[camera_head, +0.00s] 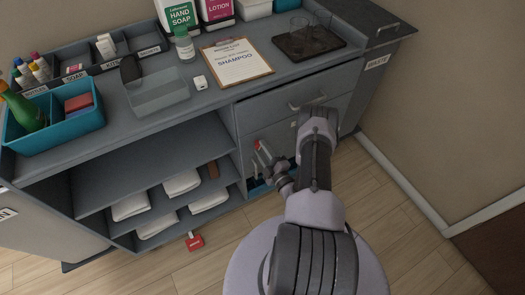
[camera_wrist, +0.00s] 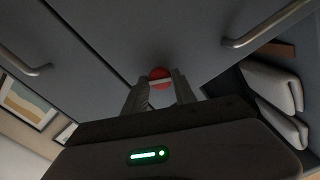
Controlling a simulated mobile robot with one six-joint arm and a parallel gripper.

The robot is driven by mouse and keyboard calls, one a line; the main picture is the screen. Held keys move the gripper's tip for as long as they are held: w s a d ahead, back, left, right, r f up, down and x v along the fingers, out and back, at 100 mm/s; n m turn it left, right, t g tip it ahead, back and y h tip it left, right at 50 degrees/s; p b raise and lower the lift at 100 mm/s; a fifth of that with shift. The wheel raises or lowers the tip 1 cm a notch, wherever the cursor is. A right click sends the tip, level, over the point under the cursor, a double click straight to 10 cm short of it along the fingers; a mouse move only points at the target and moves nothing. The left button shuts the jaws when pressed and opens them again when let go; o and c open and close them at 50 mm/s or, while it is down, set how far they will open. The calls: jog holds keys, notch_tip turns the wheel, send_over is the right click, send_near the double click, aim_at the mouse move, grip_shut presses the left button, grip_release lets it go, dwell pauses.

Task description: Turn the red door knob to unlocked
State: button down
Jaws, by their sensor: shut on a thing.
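The red door knob (camera_wrist: 160,74) is round with a pale bar across it and sits on a grey cabinet front. In the wrist view it lies between the two fingers of my gripper (camera_wrist: 162,88), which is shut on it. The pale bar runs roughly level in that view. The lower part of the knob is hidden by the fingers. In the head view my gripper (camera_head: 264,153) reaches the cabinet front below the drawer, with a bit of red at its tips. Any lock marking is too small to read.
A drawer (camera_head: 305,104) with a bar handle is above my gripper. Open shelves with folded white towels (camera_head: 182,183) lie to the left. A red tagged item (camera_head: 195,242) is low by the floor. The countertop holds a clipboard (camera_head: 237,62), bottles and a dark tray (camera_head: 309,41). Floor at right is clear.

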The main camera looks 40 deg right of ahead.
jog(key=n, duration=0.5)
jog(key=shift+w+d+r, duration=0.1)
jog(key=shift+n, duration=0.3)
dwell(0.4)
jog(key=c, duration=1)
grip_release()
